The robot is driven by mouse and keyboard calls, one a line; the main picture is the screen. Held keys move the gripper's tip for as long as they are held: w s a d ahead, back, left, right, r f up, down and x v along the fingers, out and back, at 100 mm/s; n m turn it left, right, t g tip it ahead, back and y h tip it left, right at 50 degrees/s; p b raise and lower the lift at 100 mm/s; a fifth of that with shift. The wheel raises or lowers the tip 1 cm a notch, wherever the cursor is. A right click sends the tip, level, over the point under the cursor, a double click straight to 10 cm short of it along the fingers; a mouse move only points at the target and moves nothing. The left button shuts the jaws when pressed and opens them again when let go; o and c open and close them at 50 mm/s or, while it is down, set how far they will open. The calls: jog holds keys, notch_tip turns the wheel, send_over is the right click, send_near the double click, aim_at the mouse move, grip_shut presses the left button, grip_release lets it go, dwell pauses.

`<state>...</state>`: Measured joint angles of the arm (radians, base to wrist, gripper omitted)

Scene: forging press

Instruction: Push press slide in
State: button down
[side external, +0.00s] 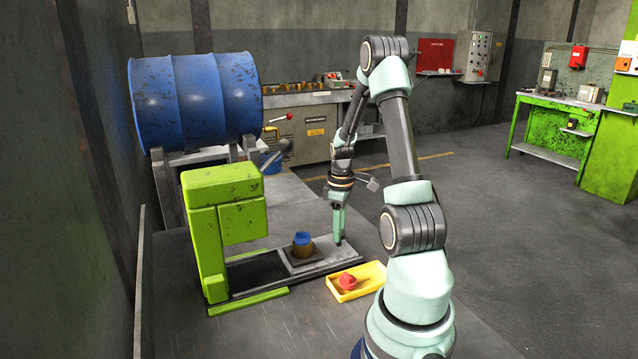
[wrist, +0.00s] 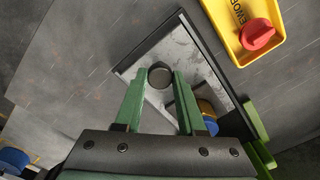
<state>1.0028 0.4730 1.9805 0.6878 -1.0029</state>
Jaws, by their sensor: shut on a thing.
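The press slide (side external: 335,257) is a grey metal plate drawn out to the right of the green press (side external: 228,222). A dark block on it carries a brass piece with a blue top (side external: 302,241); this piece also shows beside my right finger in the wrist view (wrist: 208,113). My gripper (side external: 339,240) points down at the outer end of the slide. In the wrist view my gripper (wrist: 161,80) is shut on a round dark knob (wrist: 160,73) on the slide (wrist: 200,62). The knob is hidden in the side view.
A yellow tray (side external: 338,294) with a red-topped piece (side external: 347,281) lies right in front of the slide, close to its edge. A dark track (side external: 255,272) runs under the press head. A blue drum (side external: 195,97) lies on a stand behind the press.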

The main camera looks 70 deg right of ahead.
send_near(291, 254)
notch_tip(291, 254, down, 6)
jog(key=shift+a+r, duration=0.1)
jog(key=shift+r, duration=0.15)
jog(key=c, duration=0.5)
grip_release()
jog(key=shift+s, duration=0.1)
jog(key=shift+r, duration=0.1)
notch_tip(291, 254, up, 12)
